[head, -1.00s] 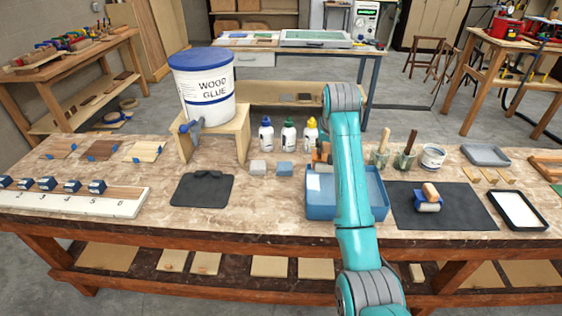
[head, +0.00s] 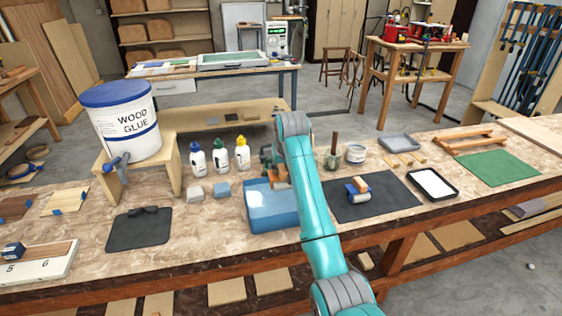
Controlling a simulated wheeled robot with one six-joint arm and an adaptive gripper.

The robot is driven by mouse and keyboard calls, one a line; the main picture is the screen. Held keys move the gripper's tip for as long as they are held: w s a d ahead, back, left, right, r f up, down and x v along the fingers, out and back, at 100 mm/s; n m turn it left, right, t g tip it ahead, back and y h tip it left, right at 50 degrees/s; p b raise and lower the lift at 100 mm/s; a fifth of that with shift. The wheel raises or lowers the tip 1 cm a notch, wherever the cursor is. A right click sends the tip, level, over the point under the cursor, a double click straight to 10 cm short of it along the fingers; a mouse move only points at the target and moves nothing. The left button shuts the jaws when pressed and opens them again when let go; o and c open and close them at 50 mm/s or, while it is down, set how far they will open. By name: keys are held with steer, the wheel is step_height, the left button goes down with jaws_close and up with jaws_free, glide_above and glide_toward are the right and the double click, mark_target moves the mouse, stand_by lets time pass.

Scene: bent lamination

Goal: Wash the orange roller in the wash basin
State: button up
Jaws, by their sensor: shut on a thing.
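The wash basin (head: 270,218) is a blue tray with pale blue water in it, on the workbench left of my arm. My gripper (head: 273,168) is at the back of the basin, mostly hidden behind my teal arm. A small orange-brown piece (head: 281,181) shows at the gripper, over the basin's back part; it appears to be the orange roller, held in the shut jaws. The roller's drum and whether it touches the water cannot be made out.
A blue roller (head: 357,188) with a wooden handle lies on a dark mat (head: 390,202) right of my arm. Glue bottles (head: 220,157), a brush jar (head: 333,160) and a white tub (head: 356,154) stand behind. A white-filled tray (head: 433,184) is farther right.

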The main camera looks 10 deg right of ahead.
mark_target(273, 179)
steer(key=shift+f, duration=3.1)
steer(key=shift+d, duration=0.1)
steer(key=shift+d, duration=1.4)
steer(key=shift+a, duration=0.1)
steer(key=shift+a, duration=2.9)
